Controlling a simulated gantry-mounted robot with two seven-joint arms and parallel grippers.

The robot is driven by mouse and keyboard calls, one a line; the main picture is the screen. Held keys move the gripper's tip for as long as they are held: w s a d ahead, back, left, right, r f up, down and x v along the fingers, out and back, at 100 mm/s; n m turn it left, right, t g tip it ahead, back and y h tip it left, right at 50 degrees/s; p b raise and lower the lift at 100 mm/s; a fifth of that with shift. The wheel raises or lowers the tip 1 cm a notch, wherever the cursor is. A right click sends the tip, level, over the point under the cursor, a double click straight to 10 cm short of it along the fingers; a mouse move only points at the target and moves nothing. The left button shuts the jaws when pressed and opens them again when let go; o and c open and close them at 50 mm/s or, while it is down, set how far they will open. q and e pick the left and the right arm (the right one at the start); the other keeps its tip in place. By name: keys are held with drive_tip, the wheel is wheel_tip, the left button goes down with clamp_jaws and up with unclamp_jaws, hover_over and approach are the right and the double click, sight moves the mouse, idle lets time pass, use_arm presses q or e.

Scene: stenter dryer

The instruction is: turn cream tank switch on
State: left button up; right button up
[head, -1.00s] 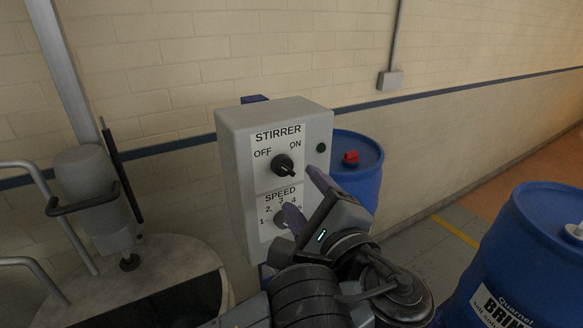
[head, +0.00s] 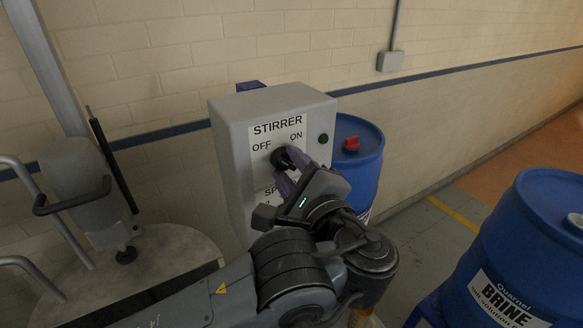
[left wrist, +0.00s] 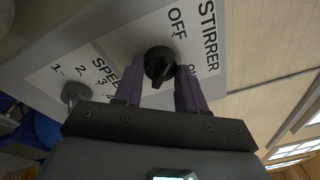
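The grey stirrer switch box (head: 226,137) stands in front of the wall, with a black OFF/ON knob (head: 279,158) above the speed dial. The knob (left wrist: 158,60) also shows in the left wrist view. I cannot tell for sure which label it points to. My left gripper (head: 290,171) is at the knob. In the left wrist view its two purple fingers (left wrist: 158,72) stand apart, one on each side of the knob, with a gap wider than the knob's grip ridge. A dark green lamp (head: 323,139) sits right of the ON label. My right gripper is out of view.
The speed dial (left wrist: 76,93) is close to the left finger. A blue drum (head: 364,165) with a red cap stands behind the box, and a brine drum (head: 530,240) stands at the right. A round vessel (head: 180,250) is at lower left.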

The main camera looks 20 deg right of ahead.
use_arm(q)
drive_tip(key=c, duration=0.4)
drive_tip(key=shift+m, duration=0.3)
drive_tip(key=m+p, duration=0.2)
drive_tip(key=shift+r+m, duration=0.15)
drive_tip(key=shift+m, duration=0.15)
drive_tip(key=m+p, duration=0.2)
drive_tip(key=shift+m+g, duration=0.3)
drive_tip(key=shift+g, duration=0.1)
drive_tip(key=m+p, duration=0.4)
drive_tip(key=p, duration=0.1)
drive_tip(key=m+g+y+p, duration=0.1)
drive_tip(key=m+p, duration=0.3)
drive_tip(key=p, duration=0.1)
drive_tip(key=shift+a+r+m+y+p, duration=0.1)
drive_tip(key=shift+r+m+y+p, duration=0.1)
drive_tip(key=shift+m+y+p, duration=0.15)
drive_tip(key=shift+f+m+p, duration=0.15)
drive_tip(key=shift+m+p, duration=0.7)
drive_tip(key=shift+p, duration=0.2)
drive_tip(key=shift+f+y, duration=0.15)
drive_tip(key=shift+y, duration=0.1)
